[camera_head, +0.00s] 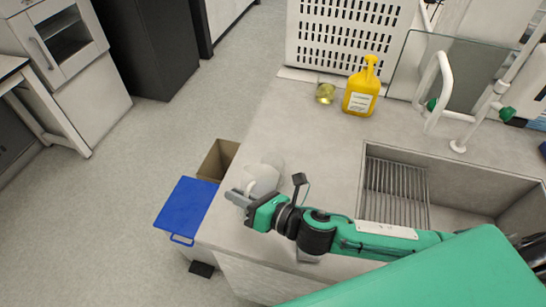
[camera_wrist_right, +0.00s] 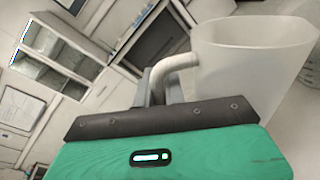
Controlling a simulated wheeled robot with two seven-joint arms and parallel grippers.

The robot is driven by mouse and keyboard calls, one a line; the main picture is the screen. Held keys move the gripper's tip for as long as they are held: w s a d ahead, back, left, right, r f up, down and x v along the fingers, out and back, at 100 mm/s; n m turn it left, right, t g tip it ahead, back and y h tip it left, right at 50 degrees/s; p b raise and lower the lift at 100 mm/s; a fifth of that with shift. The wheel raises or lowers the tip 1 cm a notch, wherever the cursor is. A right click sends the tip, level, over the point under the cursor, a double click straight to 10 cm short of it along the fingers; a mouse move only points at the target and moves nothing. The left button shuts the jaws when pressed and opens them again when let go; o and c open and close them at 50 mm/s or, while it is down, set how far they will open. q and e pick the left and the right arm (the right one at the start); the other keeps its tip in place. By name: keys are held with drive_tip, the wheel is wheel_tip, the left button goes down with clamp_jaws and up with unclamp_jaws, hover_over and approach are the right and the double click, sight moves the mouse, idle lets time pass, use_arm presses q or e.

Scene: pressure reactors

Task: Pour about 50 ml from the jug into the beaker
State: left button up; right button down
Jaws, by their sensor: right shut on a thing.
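The jug (camera_head: 262,180) is whitish and translucent, near the counter's left edge. It shows large in the right wrist view (camera_wrist_right: 250,65), with its handle (camera_wrist_right: 175,68) at the fingers. My right gripper (camera_head: 241,200) is shut on the jug's handle; its fingers are partly hidden behind the gripper body in the wrist view. I cannot tell whether the jug touches the counter, nor its liquid level. A small clear glass vessel (camera_head: 325,94) with yellowish contents, possibly the beaker, stands far back on the counter. My left gripper is not in view.
A yellow bottle (camera_head: 361,92) stands right of the glass vessel, before a white perforated crate (camera_head: 345,35). A sink (camera_head: 480,195) with a drying rack (camera_head: 395,192) and taps lies right. A blue-lidded bin (camera_head: 187,207) stands below the left edge. The counter's middle is clear.

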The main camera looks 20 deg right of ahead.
sight(243, 178)
drive_tip(key=shift+w+d+r+m+g+p, duration=0.1)
drive_tip(key=shift+w+d+r+m+p, duration=0.2)
drive_tip(key=shift+r, duration=0.2)
drive_tip(key=shift+w+d+r+m+g+p, duration=0.1)
drive_tip(key=shift+w+r+m+p, duration=0.15)
drive_tip(key=shift+r+m, duration=0.2)
drive_tip(key=shift+w+d+r+m+g+p, duration=0.1)
drive_tip(key=shift+w+d+r+m+p, duration=0.2)
drive_tip(key=shift+r, duration=0.2)
drive_tip(key=shift+w+d+r+m+p, duration=0.1)
drive_tip(key=shift+w+r+m+p, duration=0.15)
drive_tip(key=shift+r+m+p, duration=0.15)
drive_tip(key=shift+w+d+r, duration=0.15)
drive_tip(key=shift+w, duration=0.15)
drive_tip(key=shift+w+d+r+m+g+p, duration=0.25)
drive_tip(key=shift+w+r+m+g+p, duration=0.1)
drive_tip(key=shift+r+m, duration=0.2)
idle(1.1)
